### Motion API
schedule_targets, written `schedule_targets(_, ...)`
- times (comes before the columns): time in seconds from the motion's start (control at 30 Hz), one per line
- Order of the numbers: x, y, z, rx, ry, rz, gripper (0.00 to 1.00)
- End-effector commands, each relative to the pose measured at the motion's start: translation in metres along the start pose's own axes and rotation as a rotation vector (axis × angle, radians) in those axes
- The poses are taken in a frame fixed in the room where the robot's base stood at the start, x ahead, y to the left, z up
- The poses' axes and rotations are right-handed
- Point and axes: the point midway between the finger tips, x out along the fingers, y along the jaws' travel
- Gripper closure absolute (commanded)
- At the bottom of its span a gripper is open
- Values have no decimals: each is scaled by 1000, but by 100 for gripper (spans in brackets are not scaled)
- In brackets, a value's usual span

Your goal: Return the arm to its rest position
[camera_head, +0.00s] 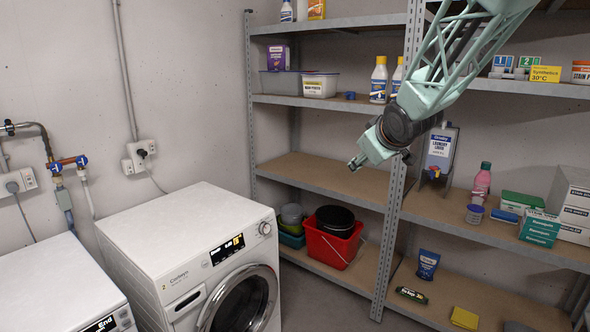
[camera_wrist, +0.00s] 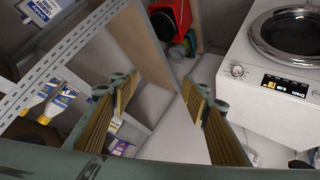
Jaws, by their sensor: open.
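My pale green arm reaches in from the top right in the head view, with the wrist bent down to the left. My gripper (camera_head: 356,162) hangs in the air in front of the shelving, left of the metal upright and above the washing machine's level. In the wrist view my gripper (camera_wrist: 158,97) shows two fingers with ribbed, brass-coloured pads, spread wide apart. Nothing is between the fingers. The gripper is open and holds nothing.
The washing machine (camera_head: 187,235) stands lower left, beside another white machine (camera_head: 55,285). The shelf upright (camera_head: 397,215) is close to the arm. A red bucket (camera_head: 325,248) and a grey laundry liquid dispenser (camera_head: 440,150) stand on the shelves. The middle-left shelf (camera_head: 320,175) is bare.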

Motion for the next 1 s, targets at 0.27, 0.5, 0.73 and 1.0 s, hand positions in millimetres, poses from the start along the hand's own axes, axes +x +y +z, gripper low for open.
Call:
schedule_targets(0.27, -61, 0, 21, 68, -77, 16, 57)
schedule_targets(0.5, -112, -7, 44, 128, -145, 21, 57)
schedule_targets(0.73, -161, -18, 68, 186, -207, 22, 57)
schedule_targets(1.0, -218, -37, 98, 257, -279, 15, 57)
